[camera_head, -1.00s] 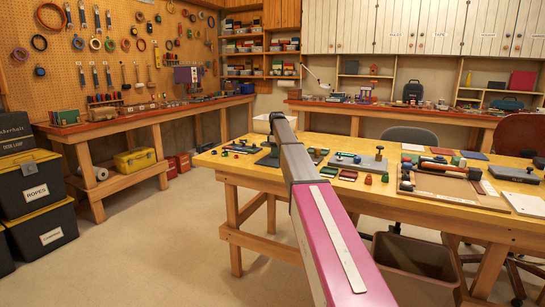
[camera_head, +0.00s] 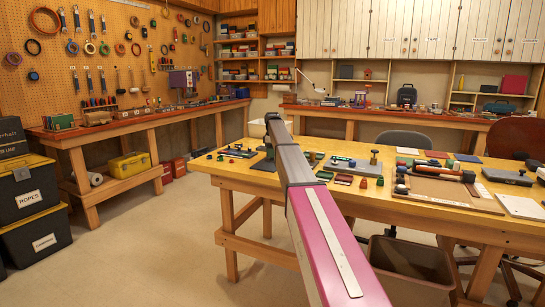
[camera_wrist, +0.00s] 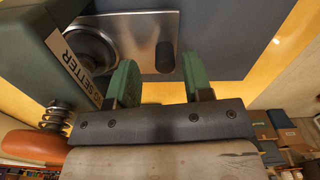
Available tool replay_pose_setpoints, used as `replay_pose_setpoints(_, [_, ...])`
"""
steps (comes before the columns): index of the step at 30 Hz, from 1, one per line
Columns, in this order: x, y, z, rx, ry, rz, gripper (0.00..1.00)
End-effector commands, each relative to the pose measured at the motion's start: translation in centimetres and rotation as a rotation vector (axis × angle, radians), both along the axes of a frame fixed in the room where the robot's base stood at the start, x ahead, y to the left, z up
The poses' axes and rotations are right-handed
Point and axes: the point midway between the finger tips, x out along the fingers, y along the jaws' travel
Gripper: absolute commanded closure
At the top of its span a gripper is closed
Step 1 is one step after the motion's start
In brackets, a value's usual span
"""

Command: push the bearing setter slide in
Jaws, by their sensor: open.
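The bearing setter (camera_wrist: 38,42) has a green body with a white label ending in "SETTER", at the left of the wrist view. Beside it is a shiny metal plate (camera_wrist: 128,62) with a round dark part (camera_wrist: 88,50) and an upright black knob (camera_wrist: 165,56), seemingly its slide. My gripper (camera_wrist: 160,68) has two green fingers, apart and with nothing seen between them. The knob is just beyond the gap between the fingertips; I cannot tell whether they touch. In the head view my arm hides the gripper.
The yellow-topped workbench (camera_head: 228,178) carries several tools and blocks. A wooden board (camera_head: 455,192) lies on its right part. A brown bin (camera_head: 412,262) and chairs stand by it. Black storage boxes (camera_head: 38,235) stand at far left. The floor at left is clear.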

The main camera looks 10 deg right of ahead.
Motion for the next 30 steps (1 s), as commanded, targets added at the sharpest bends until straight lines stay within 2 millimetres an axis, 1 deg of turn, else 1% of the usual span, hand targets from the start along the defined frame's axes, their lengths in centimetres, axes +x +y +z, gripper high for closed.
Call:
replay_pose_setpoints(1, [0.1,0.0,0.9,0.000,-0.001,0.000,0.54])
replay_pose_setpoints(5, [0.1,0.0,3.2,0.000,-0.002,0.000,0.54])
replay_pose_setpoints(9, [0.2,-0.1,6.0,0.000,-0.002,0.000,0.54])
replay_pose_setpoints(12, [0.2,-0.1,7.5,0.000,-0.003,0.000,0.54])
replay_pose_setpoints(15, [0.2,-0.1,8.6,-0.001,-0.002,0.000,0.54])
replay_pose_setpoints(19, [0.1,-0.1,9.0,0.000,-0.001,-0.001,0.54])
replay_pose_setpoints(30, [0.1,-0.1,9.0,0.000,-0.001,-0.001,0.54])
